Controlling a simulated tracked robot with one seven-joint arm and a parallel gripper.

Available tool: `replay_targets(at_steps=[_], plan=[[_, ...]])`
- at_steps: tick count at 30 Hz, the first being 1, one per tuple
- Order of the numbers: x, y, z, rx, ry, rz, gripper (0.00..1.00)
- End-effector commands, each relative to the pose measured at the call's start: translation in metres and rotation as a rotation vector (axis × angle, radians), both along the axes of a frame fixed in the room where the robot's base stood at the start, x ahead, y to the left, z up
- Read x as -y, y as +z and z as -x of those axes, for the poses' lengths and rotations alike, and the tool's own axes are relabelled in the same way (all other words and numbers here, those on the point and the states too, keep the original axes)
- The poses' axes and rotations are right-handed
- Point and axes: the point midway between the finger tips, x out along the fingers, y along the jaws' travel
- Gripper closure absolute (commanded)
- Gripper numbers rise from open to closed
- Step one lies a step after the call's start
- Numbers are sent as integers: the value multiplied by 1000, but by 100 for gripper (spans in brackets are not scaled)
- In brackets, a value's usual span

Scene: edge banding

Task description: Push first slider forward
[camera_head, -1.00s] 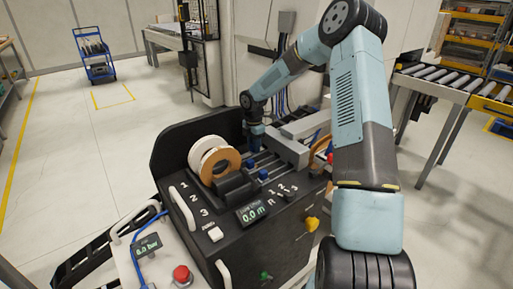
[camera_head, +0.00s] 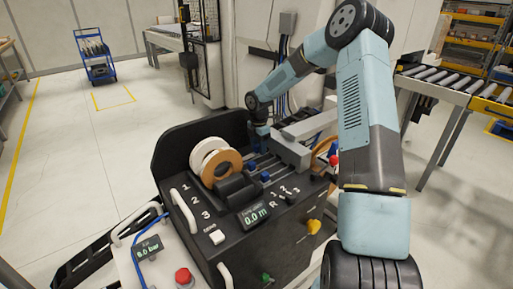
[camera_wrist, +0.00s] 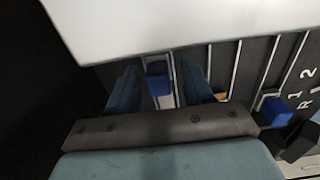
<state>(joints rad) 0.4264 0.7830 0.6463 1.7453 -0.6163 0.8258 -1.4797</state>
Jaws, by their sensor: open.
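The edge banding unit (camera_head: 262,240) is a black box with numbered labels. Blue slider knobs sit on its slotted top, one (camera_head: 251,167) farther back and one (camera_head: 265,177) nearer. My gripper (camera_head: 260,146) reaches down at the back of the slots, its tips partly hidden. In the wrist view my gripper (camera_wrist: 158,82) is open, with a blue knob (camera_wrist: 157,78) between its fingers and visible gaps on both sides. Another blue knob (camera_wrist: 275,110) lies to the right, near the labels R, 1 and 2. I cannot tell the number of the knob between the fingers.
A grey housing (camera_head: 291,152) stands close to my gripper, and a pale surface (camera_wrist: 190,22) fills the top of the wrist view. White and brown rolls (camera_head: 221,166) stand left of the slots. A roller conveyor (camera_head: 440,83) is at the right.

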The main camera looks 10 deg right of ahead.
Motion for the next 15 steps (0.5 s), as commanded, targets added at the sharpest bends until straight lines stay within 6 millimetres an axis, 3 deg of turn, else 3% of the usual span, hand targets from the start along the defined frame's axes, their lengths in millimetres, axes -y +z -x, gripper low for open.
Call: replay_targets(at_steps=[5, 15], plan=[[-1, 15, -1, 4, 1, 1, 49], [-1, 79, 1, 4, 1, 1, 49]])
